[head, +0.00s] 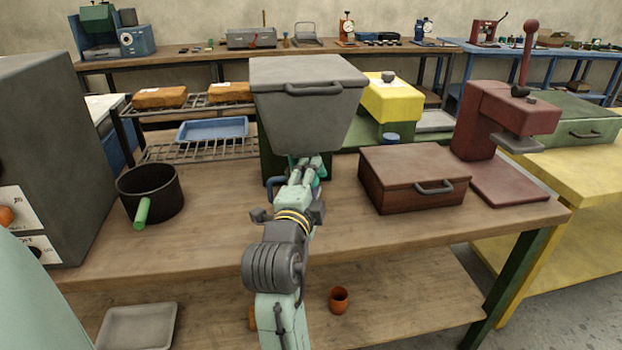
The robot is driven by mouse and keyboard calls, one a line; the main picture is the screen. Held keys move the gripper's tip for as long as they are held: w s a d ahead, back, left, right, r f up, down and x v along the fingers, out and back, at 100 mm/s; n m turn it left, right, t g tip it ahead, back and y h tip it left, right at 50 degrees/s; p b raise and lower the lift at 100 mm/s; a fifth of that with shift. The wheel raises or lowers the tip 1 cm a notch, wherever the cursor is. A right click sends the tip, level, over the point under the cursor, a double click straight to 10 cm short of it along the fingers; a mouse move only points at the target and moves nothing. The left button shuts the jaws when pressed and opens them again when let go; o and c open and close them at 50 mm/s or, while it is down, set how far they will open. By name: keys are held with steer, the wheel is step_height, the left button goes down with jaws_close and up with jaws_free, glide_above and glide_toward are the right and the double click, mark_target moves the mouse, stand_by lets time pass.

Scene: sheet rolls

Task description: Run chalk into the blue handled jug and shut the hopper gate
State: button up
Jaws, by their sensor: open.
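A grey hopper (305,105), a tapered box with a dark bar handle on its upper front, stands at the middle of the bench on a dark green stand (265,160). My gripper (312,167) is in front of the stand, just below the hopper, open; my arm covers much of this spot. A blue loop (271,187), which looks like the jug's handle, shows just left of my wrist. The rest of the jug is hidden behind my arm. I cannot make out the gate or any chalk, nor whether my gripper touches anything.
A dark pot with a green handle (143,212) stands left on the bench (220,235). A brown lidded box (413,178) and a red press (505,120) stand right. A wire rack (205,150) is behind left. The bench front is mostly clear.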

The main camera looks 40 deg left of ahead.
jaws_close()
stand_by(0.5)
